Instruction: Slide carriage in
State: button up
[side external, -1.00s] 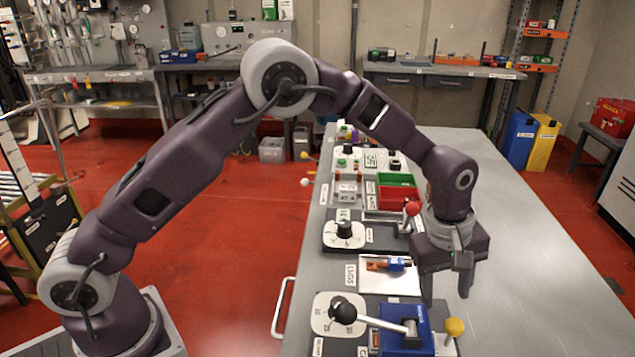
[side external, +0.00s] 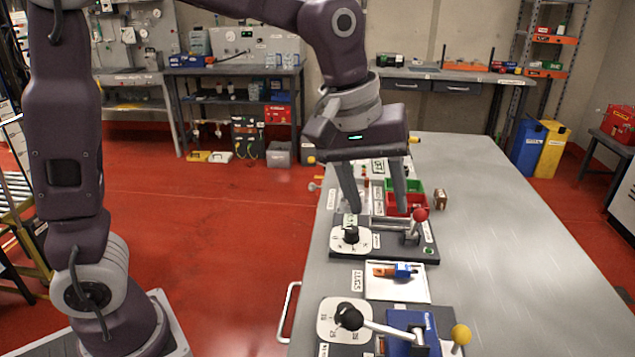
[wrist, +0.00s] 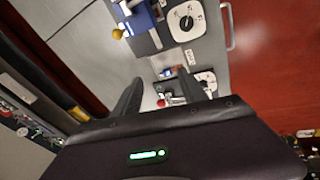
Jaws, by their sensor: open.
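I cannot tell for certain which part is the carriage. Farther back, a red ball handle (side external: 420,214) stands on a dark plate beside a black dial (side external: 351,236). In the wrist view, the red ball (wrist: 161,102) appears between the fingers, and the blue block (wrist: 138,20) lies beyond.
A white tray (side external: 415,292) with an orange and blue part (side external: 392,271) lies between the two stations. A green bin (side external: 412,186) and a small brown block (side external: 440,199) are behind the red ball. The right side of the bench is clear.

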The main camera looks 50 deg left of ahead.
jog(key=s+a+r+m, duration=0.2)
jog(key=s+a, duration=0.2)
jog(key=s, duration=0.3)
jog(key=shift+r+t, duration=0.3)
jog(key=shift+s+a, duration=0.1)
jog(key=s+a+f+m, duration=0.1)
jog(key=s+a+m, duration=0.1)
jog(key=s, duration=0.5)
jog(key=s+a+f+m+t+y, duration=0.1)
jog(key=s+a+f+m, duration=0.1)
jog(key=s, duration=0.5)
jog(key=shift+a+m+t, duration=0.3)
jog(key=shift+a+m, duration=0.15)
jog(key=shift+m, duration=0.05)
